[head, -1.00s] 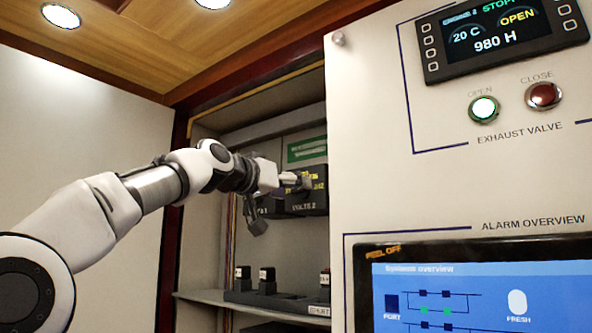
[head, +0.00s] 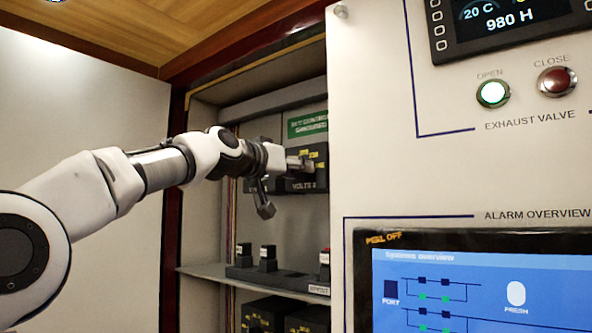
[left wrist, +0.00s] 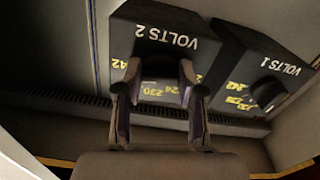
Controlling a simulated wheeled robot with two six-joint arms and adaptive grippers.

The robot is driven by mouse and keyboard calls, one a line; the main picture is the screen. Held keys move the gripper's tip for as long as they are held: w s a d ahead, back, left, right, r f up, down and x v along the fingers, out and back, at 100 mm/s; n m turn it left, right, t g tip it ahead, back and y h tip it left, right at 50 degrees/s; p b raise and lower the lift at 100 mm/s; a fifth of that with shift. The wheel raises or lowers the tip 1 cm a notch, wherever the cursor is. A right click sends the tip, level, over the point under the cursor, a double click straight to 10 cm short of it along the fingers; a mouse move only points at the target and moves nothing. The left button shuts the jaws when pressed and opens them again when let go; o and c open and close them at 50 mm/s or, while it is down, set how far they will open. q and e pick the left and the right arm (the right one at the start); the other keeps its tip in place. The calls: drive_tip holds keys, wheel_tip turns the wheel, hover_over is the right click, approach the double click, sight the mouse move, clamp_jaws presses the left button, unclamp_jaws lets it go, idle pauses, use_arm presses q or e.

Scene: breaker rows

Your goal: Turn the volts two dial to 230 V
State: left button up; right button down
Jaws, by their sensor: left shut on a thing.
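The black VOLTS 2 box (left wrist: 180,25) fills the middle of the left wrist view, seen upside down, with yellow figures including 230 around its dial. It also shows in the head view (head: 304,186), partly behind my gripper. My left gripper (left wrist: 158,75) is shut on the volts two dial (left wrist: 158,68), one finger on each side of it. In the head view my left gripper (head: 294,163) reaches into the cabinet at that box. The dial's pointer is hidden between the fingers. My right gripper is in neither view.
The VOLTS 1 box (left wrist: 255,70) with its own dial sits beside it. A shelf (head: 212,273) with dark breakers (head: 268,258) lies below. The white panel (head: 365,120) with the alarm screen (head: 470,290) borders the cabinet on the right.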

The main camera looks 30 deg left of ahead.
use_arm(q)
drive_tip(key=shift+n, duration=7.8)
drive_tip(key=o, duration=1.1)
drive_tip(key=shift+s+a, duration=0.1)
